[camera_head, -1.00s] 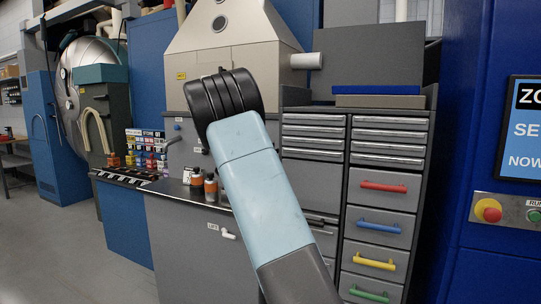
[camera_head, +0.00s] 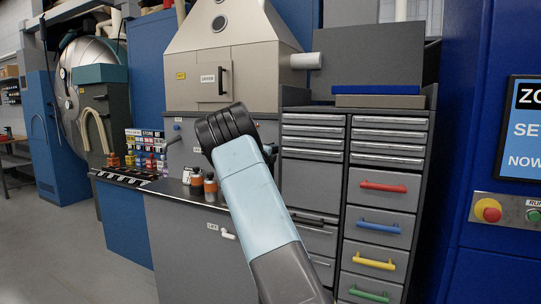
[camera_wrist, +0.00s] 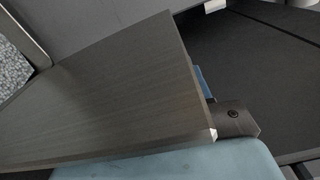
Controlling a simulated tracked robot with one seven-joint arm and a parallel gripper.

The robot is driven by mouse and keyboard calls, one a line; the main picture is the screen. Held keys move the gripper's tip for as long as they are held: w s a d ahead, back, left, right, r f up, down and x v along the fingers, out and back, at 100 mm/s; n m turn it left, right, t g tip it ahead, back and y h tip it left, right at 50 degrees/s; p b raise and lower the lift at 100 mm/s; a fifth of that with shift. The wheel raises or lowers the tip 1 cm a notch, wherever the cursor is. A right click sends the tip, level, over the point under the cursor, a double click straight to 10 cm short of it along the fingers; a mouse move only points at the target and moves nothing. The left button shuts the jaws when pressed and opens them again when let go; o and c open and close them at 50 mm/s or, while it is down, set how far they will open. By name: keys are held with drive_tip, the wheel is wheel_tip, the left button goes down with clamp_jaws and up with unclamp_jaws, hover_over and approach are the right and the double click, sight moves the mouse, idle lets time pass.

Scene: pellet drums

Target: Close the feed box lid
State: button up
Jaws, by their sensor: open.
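No part in the head view is plainly a feed box lid. A grey upright panel (camera_head: 367,62) stands over the drawer unit, and the tapered beige housing has a labelled front door (camera_head: 213,85) with a black handle; I cannot tell whether either is the lid. In the wrist view a dark flat panel (camera_wrist: 110,95) with a bright corner fills the left and middle; I cannot tell what it is. My arm rises in the middle of the head view, its black joint in front of the cabinet below the housing. My gripper's fingers are hidden behind it.
Orange-labelled bottles (camera_head: 210,188) stand on the counter (camera_head: 185,190) left of my arm. The drawer unit (camera_head: 385,198) with coloured handles stands to the right. A blue cabinet with a red stop button (camera_head: 488,210) is at far right. Open floor (camera_head: 60,255) lies at left.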

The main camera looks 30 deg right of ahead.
clamp_jaws()
idle(0.5)
